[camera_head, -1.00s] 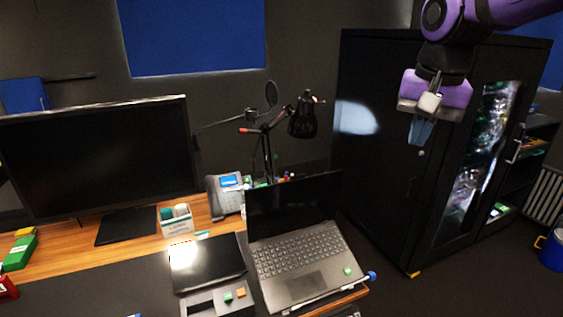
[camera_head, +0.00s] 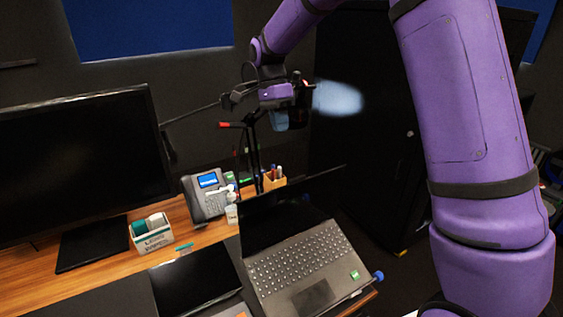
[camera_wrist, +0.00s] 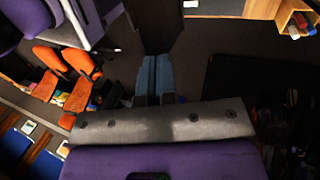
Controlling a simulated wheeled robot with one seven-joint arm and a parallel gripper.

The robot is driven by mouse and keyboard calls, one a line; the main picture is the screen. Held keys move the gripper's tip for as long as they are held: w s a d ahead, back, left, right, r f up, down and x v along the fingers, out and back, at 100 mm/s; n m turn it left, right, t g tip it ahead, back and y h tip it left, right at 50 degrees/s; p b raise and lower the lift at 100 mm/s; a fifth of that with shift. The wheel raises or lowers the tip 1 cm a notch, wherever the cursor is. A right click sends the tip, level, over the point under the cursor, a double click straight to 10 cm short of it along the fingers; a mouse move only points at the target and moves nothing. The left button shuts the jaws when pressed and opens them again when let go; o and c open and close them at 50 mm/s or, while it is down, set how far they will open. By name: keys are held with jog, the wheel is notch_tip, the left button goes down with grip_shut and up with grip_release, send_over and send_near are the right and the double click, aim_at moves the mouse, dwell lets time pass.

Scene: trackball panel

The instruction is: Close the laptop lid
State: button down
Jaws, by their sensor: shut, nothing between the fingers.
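The laptop (camera_head: 312,262) stands open on the desk, keyboard facing me. Its dark lid (camera_head: 285,212) is raised and leans back. My gripper (camera_head: 280,120) is above and behind the lid's top edge in the head view, apart from it. Its blue-grey fingers point down and are together with nothing between them, as the wrist view (camera_wrist: 153,78) also shows. A dark flat shape at the right of the wrist view may be the lid, but I cannot tell.
A black lamp arm stands behind the lid.

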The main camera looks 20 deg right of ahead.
send_near(296, 186)
jog(key=w+f, duration=0.3)
jog(key=f, duration=0.2)
jog(key=shift+s+d+f, duration=0.1)
jog(key=shift+s+d, duration=0.05)
jog(key=shift+s, duration=0.8)
jog(key=shift+s+d+f, duration=0.15)
jog(key=shift+s+d, duration=0.05)
jog(key=shift+s, duration=0.75)
